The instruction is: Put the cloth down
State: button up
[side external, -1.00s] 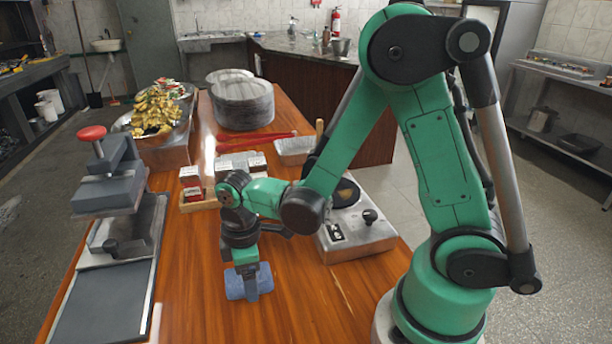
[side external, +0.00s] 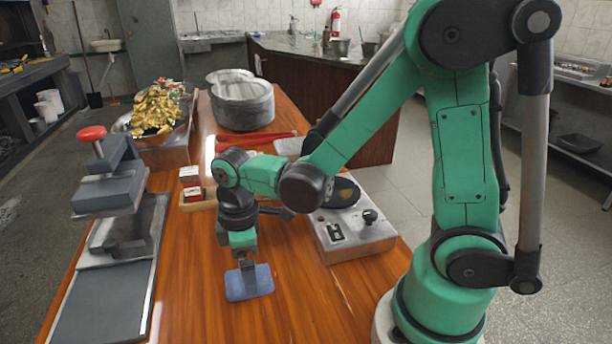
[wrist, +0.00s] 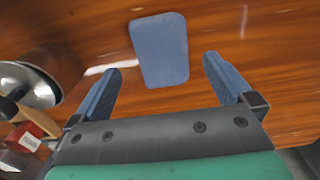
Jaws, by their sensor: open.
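The blue cloth (side external: 250,284) lies flat on the wooden table in the side view. It also shows in the wrist view (wrist: 160,50), ahead of the fingers and centred between them. My gripper (side external: 247,264) is above the cloth and points down at it. In the wrist view my gripper (wrist: 162,72) has its two blue fingers spread wide, with nothing between them. The fingers look apart from the cloth in the wrist view.
A hot plate (side external: 352,232) stands right of the cloth. A press with a red knob (side external: 91,133) stands on the left. The wood (side external: 290,310) around the cloth is clear.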

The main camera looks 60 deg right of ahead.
jog(key=s+d+r+m+t, duration=0.1)
jog(key=d+r+m+t, duration=0.2)
jog(key=r+m+t, duration=0.4)
notch_tip(320, 180, up, 3)
jog(key=shift+s+d+m, duration=0.15)
jog(key=shift+s+m, duration=0.15)
jog(key=shift+m, duration=0.7)
dwell(0.5)
jog(key=n+g, duration=0.6)
jog(key=n, duration=0.2)
send_near(266, 267)
jog(key=w+a+f, duration=0.2)
jog(key=a+f, duration=0.1)
jog(key=shift+w, duration=0.15)
jog(key=shift+a+f+n+g, duration=0.15)
jog(key=shift+f+n+g, duration=0.35)
jog(key=shift+f, duration=2.75)
